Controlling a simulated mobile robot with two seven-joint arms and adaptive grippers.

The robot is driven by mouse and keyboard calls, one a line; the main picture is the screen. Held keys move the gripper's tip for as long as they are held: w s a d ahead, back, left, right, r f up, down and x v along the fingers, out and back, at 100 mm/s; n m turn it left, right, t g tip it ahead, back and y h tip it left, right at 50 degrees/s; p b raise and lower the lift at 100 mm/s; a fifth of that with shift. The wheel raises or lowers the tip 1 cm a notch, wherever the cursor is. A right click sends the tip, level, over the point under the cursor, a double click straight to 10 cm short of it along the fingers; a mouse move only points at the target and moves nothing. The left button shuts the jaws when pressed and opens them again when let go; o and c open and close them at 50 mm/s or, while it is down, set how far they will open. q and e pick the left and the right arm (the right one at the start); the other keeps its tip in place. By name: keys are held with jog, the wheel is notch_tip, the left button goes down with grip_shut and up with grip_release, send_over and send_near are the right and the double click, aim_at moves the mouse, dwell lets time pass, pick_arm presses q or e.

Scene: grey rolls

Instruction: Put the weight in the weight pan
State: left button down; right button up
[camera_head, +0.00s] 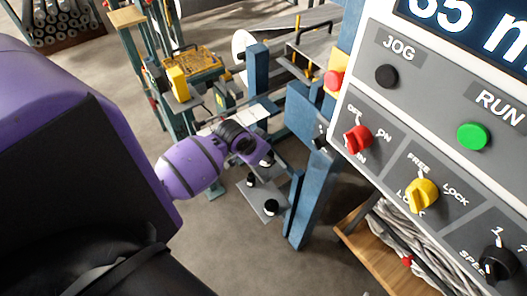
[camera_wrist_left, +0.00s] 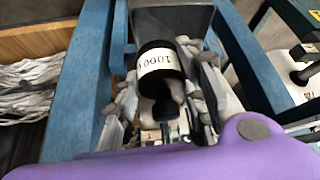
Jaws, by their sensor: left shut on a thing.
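My left gripper (camera_wrist_left: 165,105) is shut on a black cylindrical weight (camera_wrist_left: 160,52) with a white label that seems to read 1000. The weight is between the two fingers in the left wrist view. A grey, box-like metal part (camera_wrist_left: 203,17), possibly the weight pan, is just beyond the weight between blue posts. I cannot tell whether they touch. In the head view the left gripper (camera_head: 262,156) is by the blue frame, and the held weight is hard to make out there. My right gripper is not in view.
A grey plate (camera_head: 258,194) with black weights (camera_head: 271,207) is below the gripper. A blue post (camera_head: 312,200) stands close to its right. A control panel (camera_head: 420,120) fills the right side. Cables lie on a wooden shelf (camera_head: 350,240). Open floor (camera_head: 250,262) lies in front.

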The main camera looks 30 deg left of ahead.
pick_arm(q)
jog(key=w+f, duration=0.1)
jog(key=f, duration=0.1)
jog(key=w+a+f, duration=0.1)
jog(key=w, duration=0.1)
jog(key=shift+a+f, duration=0.2)
jog(key=shift+f, duration=0.15)
jog(key=shift+w+a+f, duration=0.1)
jog(key=shift+f, duration=0.85)
jog(key=shift+w+a+f, duration=0.1)
jog(key=shift+f, duration=0.85)
jog(key=shift+f, duration=0.15)
jog(key=c, duration=1.1)
grip_release()
jog(key=shift+s+f, duration=0.15)
